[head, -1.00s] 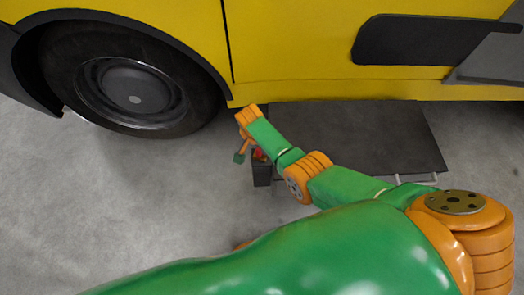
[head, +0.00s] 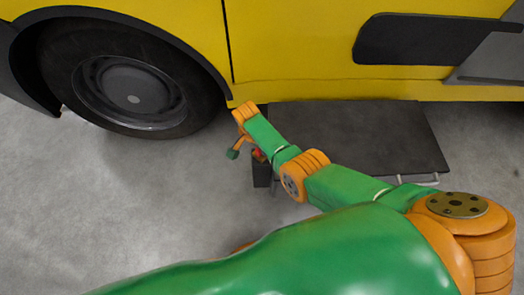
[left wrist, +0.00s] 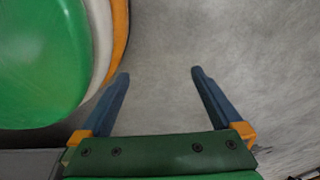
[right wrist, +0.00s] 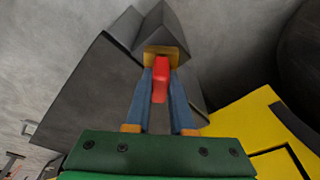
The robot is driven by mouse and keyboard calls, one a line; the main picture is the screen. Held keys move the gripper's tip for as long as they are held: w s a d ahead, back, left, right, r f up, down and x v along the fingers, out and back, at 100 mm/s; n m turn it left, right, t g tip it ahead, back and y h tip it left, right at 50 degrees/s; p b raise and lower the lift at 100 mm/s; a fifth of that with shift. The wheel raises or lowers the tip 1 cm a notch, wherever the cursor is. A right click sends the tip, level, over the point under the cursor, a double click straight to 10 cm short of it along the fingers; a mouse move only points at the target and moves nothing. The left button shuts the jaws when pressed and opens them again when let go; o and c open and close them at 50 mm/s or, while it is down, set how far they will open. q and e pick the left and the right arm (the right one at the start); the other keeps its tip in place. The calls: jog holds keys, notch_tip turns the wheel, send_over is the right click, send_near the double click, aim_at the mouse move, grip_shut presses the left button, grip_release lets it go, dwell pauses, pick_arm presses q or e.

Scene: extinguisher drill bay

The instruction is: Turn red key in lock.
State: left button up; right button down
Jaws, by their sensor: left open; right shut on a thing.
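The red key (right wrist: 160,88) is between the blue fingers of my right gripper (right wrist: 160,74), which is shut on it. The key's far end meets a brass-coloured lock plate (right wrist: 172,50) on a dark grey box in the right wrist view. How deep the key sits in the lock is hidden. In the head view a small red spot shows beside the dark box (head: 262,174), below my right wrist; the fingers are mostly hidden there. My left gripper (left wrist: 160,74) is open and empty above the bare floor in the left wrist view.
A dark flat platform (head: 350,135) lies behind the box, along the yellow vehicle (head: 300,50). A black wheel (head: 130,95) stands to the left. The grey concrete floor (head: 120,210) at left is clear.

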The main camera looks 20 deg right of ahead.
jog(key=shift+f, duration=0.1)
jog(key=shift+m, duration=0.6)
pick_arm(q)
jog(key=shift+w+d+f+b, duration=0.2)
jog(key=shift+w+d+b, duration=0.2)
jog(key=shift+w+d, duration=0.15)
pick_arm(e)
jog(key=shift+m, duration=0.3)
pick_arm(q)
jog(key=shift+d+f, duration=0.1)
pick_arm(e)
jog(key=shift+m+g, duration=0.3)
pick_arm(q)
jog(key=shift+w+d+b, duration=0.1)
jog(key=shift+w+b, duration=0.1)
jog(key=shift+b, duration=0.15)
pick_arm(e)
jog(key=shift+m, duration=0.4)
